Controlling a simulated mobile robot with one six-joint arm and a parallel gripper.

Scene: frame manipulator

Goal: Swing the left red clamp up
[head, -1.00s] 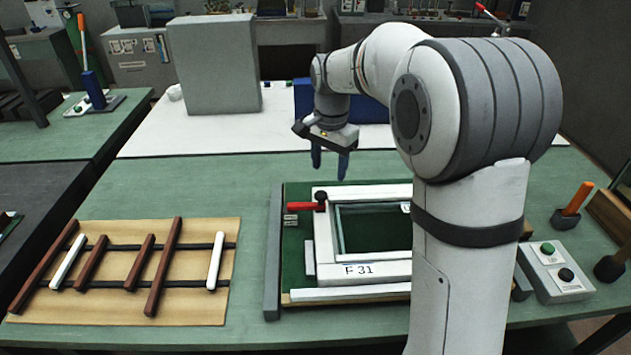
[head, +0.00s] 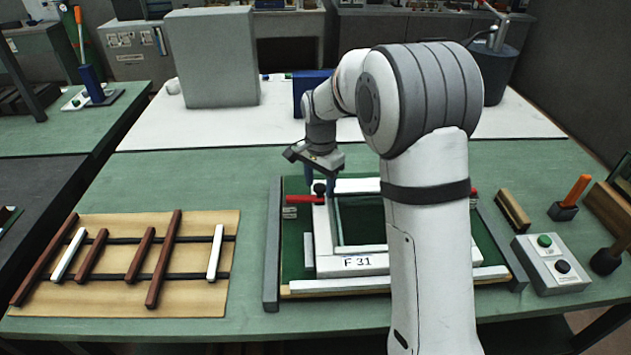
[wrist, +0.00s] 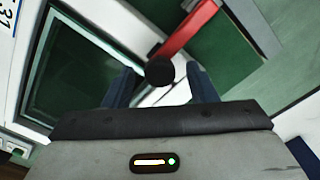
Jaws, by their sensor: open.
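The left red clamp (head: 298,199) lies low across the left side of the white frame (head: 322,240) labelled F 31. Its dark round knob (head: 319,188) is at the right end of the red bar. My gripper (head: 325,180) is right at the knob, with its blue fingers pointing down. In the wrist view the red bar (wrist: 190,27) runs up and right from the black knob (wrist: 160,73). The open fingers (wrist: 162,88) stand on either side of the knob, with gaps visible. A second red clamp (head: 473,194) shows partly behind my arm.
A dark grey rail (head: 272,245) runs along the fixture's left side. A board with brown and white strips (head: 190,290) lies further left. A button box (head: 552,265) and an orange-handled tool (head: 577,190) are at the right. A grey box (head: 213,60) stands behind.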

